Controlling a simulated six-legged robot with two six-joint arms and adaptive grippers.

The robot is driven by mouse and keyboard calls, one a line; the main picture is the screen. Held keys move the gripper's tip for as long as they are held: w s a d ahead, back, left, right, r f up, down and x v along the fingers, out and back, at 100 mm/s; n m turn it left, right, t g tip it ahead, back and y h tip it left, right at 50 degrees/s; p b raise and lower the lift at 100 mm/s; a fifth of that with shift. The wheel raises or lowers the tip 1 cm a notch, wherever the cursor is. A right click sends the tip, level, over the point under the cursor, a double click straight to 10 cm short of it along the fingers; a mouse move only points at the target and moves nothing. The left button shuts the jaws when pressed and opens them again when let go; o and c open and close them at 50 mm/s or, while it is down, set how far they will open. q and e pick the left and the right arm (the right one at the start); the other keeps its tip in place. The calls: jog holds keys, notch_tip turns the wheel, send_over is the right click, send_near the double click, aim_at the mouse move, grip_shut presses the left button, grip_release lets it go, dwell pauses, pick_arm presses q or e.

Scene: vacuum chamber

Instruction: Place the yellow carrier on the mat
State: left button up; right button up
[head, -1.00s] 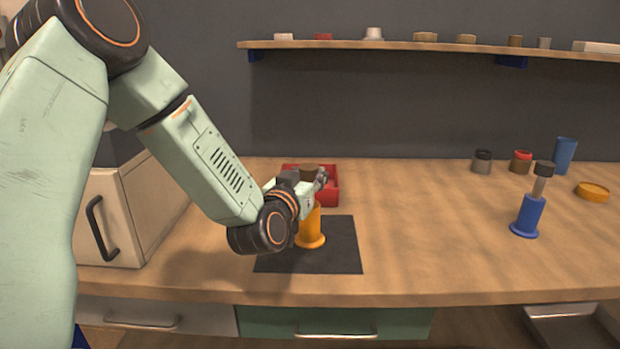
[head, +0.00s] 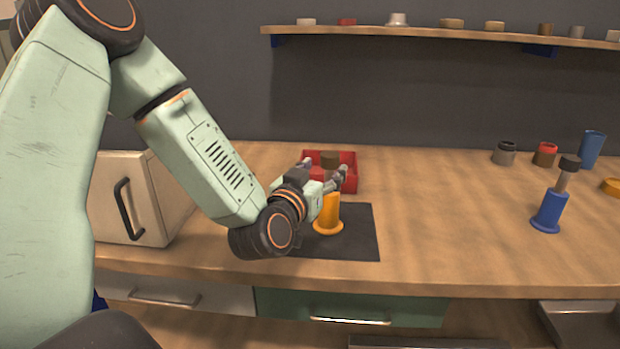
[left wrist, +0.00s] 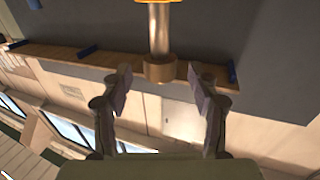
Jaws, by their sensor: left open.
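The yellow carrier (head: 328,217) stands upright on the dark mat (head: 357,238), with its round base on the mat and a brown cap (head: 330,158) on top. My left gripper (head: 325,169) is open at its upper part, one finger to each side. In the left wrist view the carrier's metal stem and knob (left wrist: 160,71) show between the spread fingertips of the left gripper (left wrist: 165,78), with a gap on both sides. The carrier's yellow part (left wrist: 158,1) is cut off at the top edge. My left wrist hides part of the mat. My right gripper is not in view.
A red bin (head: 348,176) sits behind the carrier. A blue carrier (head: 549,212), small jars and a blue cup (head: 591,150) stand at the right. A cabinet (head: 142,198) is at the left. The table right of the mat is clear.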

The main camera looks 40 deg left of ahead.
pick_arm(q)
jog(key=p+v, duration=0.2)
jog(key=v, duration=0.5)
jog(key=shift+s, duration=0.2)
dwell(0.4)
